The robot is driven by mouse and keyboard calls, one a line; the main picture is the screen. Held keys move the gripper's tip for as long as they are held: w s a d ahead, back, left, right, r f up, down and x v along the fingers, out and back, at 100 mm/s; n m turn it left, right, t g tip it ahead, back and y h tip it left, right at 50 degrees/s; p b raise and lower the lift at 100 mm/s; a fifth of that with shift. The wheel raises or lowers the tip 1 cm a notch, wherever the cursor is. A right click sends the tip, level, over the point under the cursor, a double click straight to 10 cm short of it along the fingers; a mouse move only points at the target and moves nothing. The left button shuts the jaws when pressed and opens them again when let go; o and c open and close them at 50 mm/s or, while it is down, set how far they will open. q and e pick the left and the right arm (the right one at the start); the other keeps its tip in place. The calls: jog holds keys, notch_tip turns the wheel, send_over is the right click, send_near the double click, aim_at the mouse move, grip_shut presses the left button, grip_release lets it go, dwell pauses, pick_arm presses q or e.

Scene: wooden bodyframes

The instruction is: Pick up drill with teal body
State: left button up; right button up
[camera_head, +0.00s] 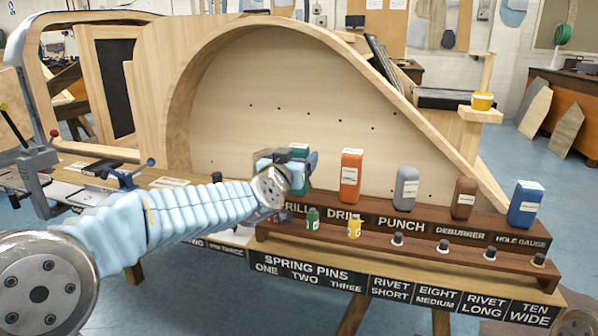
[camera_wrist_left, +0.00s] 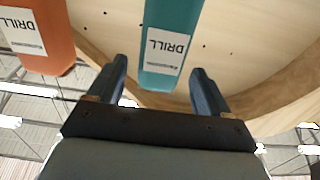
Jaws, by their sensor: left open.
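The drill with the teal body (camera_head: 298,152) stands upright on the wooden rack, mostly hidden behind my left gripper (camera_head: 287,168) in the head view. In the left wrist view the teal drill (camera_wrist_left: 171,40) appears upside down with a white label reading DRILL. My left gripper (camera_wrist_left: 156,90) is open there, with one finger to either side of the teal body's line. The teal drill's labelled end reaches close to the space between the fingertips; whether they touch it I cannot tell. My right gripper is not in view.
An orange drill (camera_head: 351,176) stands just right of the teal one, also seen in the wrist view (camera_wrist_left: 38,35). Grey (camera_head: 405,188), brown (camera_head: 464,198) and blue (camera_head: 525,204) tools stand further right. A curved wooden frame (camera_head: 290,60) rises behind.

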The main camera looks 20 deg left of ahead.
pick_arm(q)
jog(key=w, duration=0.3)
jog(key=shift+d, duration=0.1)
jog(key=shift+s, duration=0.1)
jog(key=c, duration=1.4)
jog(key=shift+r, duration=0.1)
grip_shut()
jog(key=shift+r, duration=0.1)
